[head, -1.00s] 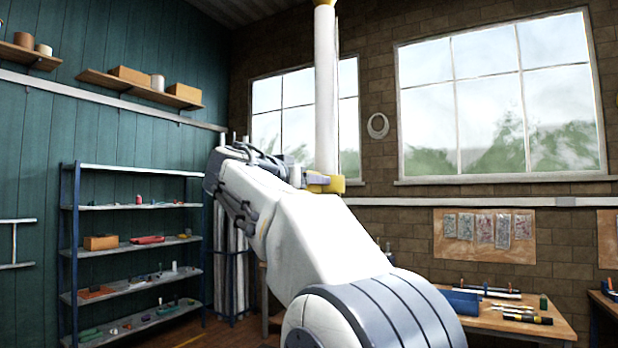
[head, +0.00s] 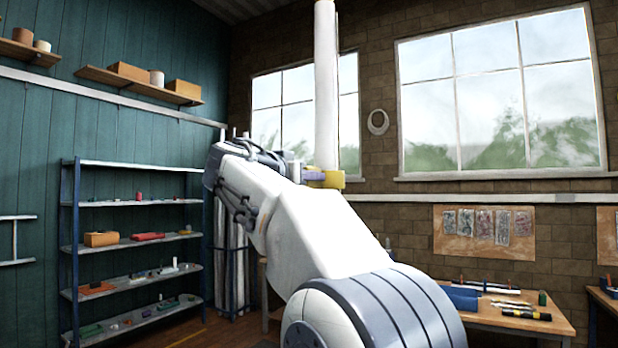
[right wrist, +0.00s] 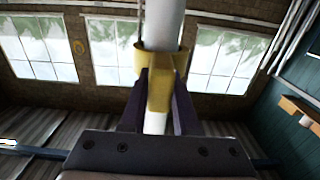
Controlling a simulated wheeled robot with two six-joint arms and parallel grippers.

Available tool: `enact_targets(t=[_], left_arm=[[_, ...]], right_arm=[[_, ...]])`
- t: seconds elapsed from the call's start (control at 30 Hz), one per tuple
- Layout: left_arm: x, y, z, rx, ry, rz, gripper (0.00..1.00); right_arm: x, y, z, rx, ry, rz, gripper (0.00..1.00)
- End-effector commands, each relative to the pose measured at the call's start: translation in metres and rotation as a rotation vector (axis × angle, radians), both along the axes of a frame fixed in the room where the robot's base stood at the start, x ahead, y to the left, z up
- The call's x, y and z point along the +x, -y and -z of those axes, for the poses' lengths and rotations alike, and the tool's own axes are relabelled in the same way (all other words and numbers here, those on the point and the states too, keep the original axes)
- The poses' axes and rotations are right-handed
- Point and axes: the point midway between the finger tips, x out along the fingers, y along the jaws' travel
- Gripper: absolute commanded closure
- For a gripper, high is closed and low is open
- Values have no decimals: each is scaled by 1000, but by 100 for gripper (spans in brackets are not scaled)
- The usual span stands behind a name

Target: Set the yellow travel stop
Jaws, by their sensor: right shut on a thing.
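The yellow travel stop (head: 334,179) sits around the lower part of the white vertical mast (head: 326,85) in the head view. In the right wrist view the yellow stop (right wrist: 158,68) wraps the white mast (right wrist: 164,25), with a yellow part reaching toward my gripper. My right gripper (right wrist: 158,92) is shut on that yellow part, one dark finger on each side. In the head view my right gripper (head: 318,178) meets the stop from the left, partly hidden by my own arm. The mast's lower end is hidden behind my arm. My left gripper is not in view.
A blue-framed shelf (head: 135,205) with small items stands at the left. A workbench (head: 500,318) with tools and a blue bin is at the lower right. Windows (head: 500,95) fill the back brick wall. The space around the mast looks clear.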

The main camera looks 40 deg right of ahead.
Motion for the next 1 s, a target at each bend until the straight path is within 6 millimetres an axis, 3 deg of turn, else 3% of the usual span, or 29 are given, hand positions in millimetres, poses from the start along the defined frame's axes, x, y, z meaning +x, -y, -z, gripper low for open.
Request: enact_targets(t=[0.83, 1.0], left_arm=[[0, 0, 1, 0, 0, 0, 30], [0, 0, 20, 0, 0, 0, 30]], right_arm=[[0, 0, 0, 0, 1, -1, 100], [0, 0, 18, 0, 1, -1, 100]])
